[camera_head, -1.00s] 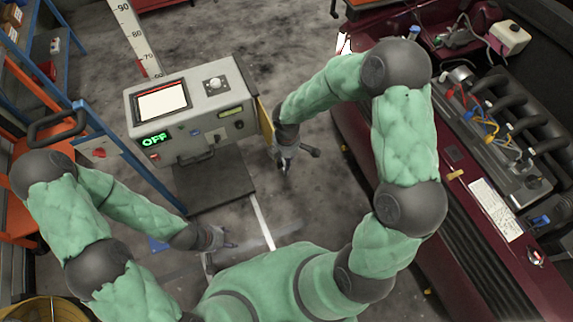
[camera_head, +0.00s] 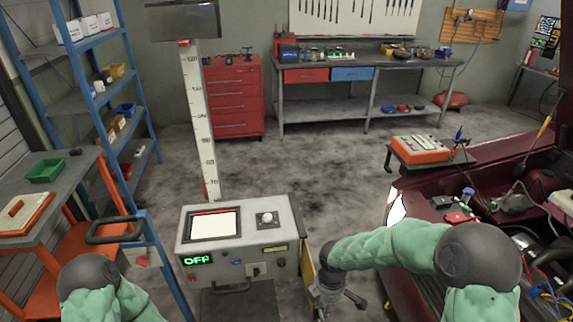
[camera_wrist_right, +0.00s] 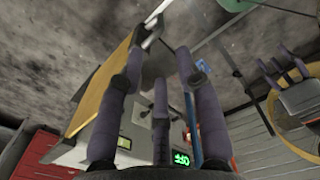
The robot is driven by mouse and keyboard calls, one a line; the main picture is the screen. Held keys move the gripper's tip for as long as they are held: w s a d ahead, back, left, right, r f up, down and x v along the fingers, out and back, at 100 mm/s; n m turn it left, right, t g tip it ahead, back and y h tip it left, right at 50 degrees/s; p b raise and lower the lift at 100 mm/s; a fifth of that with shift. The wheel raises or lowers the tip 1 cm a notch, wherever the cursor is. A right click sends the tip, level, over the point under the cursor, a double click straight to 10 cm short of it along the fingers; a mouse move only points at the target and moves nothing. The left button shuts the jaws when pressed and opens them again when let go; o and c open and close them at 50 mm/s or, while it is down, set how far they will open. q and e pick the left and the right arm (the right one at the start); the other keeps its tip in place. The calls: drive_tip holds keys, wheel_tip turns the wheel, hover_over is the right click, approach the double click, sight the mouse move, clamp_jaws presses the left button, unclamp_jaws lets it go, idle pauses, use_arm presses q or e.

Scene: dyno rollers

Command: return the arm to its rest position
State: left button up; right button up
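My right gripper (camera_head: 335,298) hangs low beside the right end of the grey test console in the head view. In the right wrist view its fingers (camera_wrist_right: 158,75) are spread apart with nothing between them. The right arm is bent, its green-sleeved forearm (camera_head: 385,247) reaching left from a dark elbow joint. My left arm (camera_head: 105,300) shows only as a dark joint and green sleeve at the lower left; its hand is outside the head view. A grey body with dark finger-like parts (camera_wrist_right: 284,72) in the right wrist view looks like my left gripper; its opening is unclear.
The console (camera_head: 235,258) with a lit OFF display stands close to the right gripper. The red car (camera_head: 420,205) with its engine bay open is at right. A blue shelf (camera_head: 88,105) and orange bench (camera_head: 80,250) are at left. Open floor (camera_head: 290,165) lies beyond the console.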

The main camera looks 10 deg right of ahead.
drive_tip(key=s+a+f+m+y, duration=0.2)
drive_tip(key=s+a+f+m, duration=0.2)
drive_tip(key=s+f+m, duration=0.3)
drive_tip(key=s+a+f+m+y, duration=0.2)
drive_tip(key=s+a+f+m, duration=0.2)
drive_tip(key=s+f+m, duration=0.4)
wheel_tip(320, 180, down, 4)
drive_tip(key=m, duration=0.3)
drive_tip(key=shift+m, duration=0.3)
idle(1.1)
